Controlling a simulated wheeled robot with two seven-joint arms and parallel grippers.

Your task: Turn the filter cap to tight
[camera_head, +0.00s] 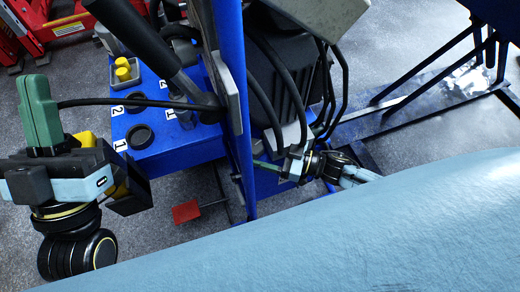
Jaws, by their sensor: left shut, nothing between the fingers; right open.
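A blue unit (185,145) carries a black round cap (139,136) beside a label "1" and a smaller dark round fitting (133,109) near a label "2". I cannot tell which one is the filter cap, or how tight it is. Two yellow caps (122,70) sit in a grey tray further back. My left gripper (38,85), with green fingers, is shut and empty, left of the blue unit and apart from the caps. My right gripper (260,164) is open, right of the blue upright; its fingers are small and partly unclear.
A tall blue upright (236,100) stands between my grippers. A black lever (150,40) slants over the blue unit, and black hoses (290,80) hang right of the upright. A red block (186,212) is low in front. A large light-blue surface (350,235) fills the lower right.

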